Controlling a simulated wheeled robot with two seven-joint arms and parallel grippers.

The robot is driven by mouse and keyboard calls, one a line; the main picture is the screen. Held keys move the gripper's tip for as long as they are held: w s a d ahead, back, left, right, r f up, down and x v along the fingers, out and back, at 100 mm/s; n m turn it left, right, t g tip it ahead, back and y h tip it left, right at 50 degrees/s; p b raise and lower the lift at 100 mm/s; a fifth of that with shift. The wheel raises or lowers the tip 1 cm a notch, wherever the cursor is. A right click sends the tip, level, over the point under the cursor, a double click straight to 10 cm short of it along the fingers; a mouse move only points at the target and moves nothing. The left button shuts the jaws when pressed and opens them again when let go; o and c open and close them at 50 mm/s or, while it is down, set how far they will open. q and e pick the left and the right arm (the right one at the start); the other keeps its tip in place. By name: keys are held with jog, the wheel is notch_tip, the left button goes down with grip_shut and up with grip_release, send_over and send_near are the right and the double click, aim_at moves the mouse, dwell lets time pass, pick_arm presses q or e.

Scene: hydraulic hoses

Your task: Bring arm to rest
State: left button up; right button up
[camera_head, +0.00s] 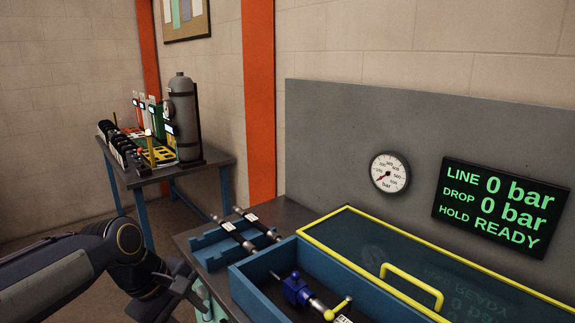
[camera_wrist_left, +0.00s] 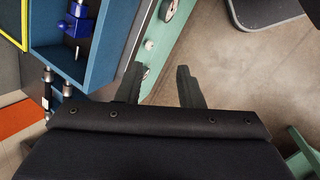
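My left arm comes in from the left in the head view, and its gripper (camera_head: 190,288) hangs beside the front left edge of the bench. In the left wrist view, the gripper (camera_wrist_left: 159,70) has its two dark fingers apart with nothing between them. My right gripper is not in view.
The bench (camera_head: 189,236) carries a blue cradle (camera_head: 214,250) with hoses (camera_head: 240,236), and a blue box (camera_head: 250,283) holding a blue fitting (camera_head: 297,289). A yellow-framed lid (camera_head: 390,268) lies behind it. A side table (camera_head: 205,165) holds a grey cylinder (camera_head: 182,110). Floor (camera_wrist_left: 235,70) shows beyond the fingers.

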pick_arm(q)
jog(key=s+a+f+m+t, duration=0.1)
jog(key=s+f+m, duration=0.2)
jog(key=s, duration=0.6)
jog(key=s+a+f+m+t, duration=0.2)
jog(key=s+f+m, duration=0.2)
jog(key=s+m, duration=0.3)
jog(key=s, duration=0.2)
jog(key=shift+s, duration=0.3)
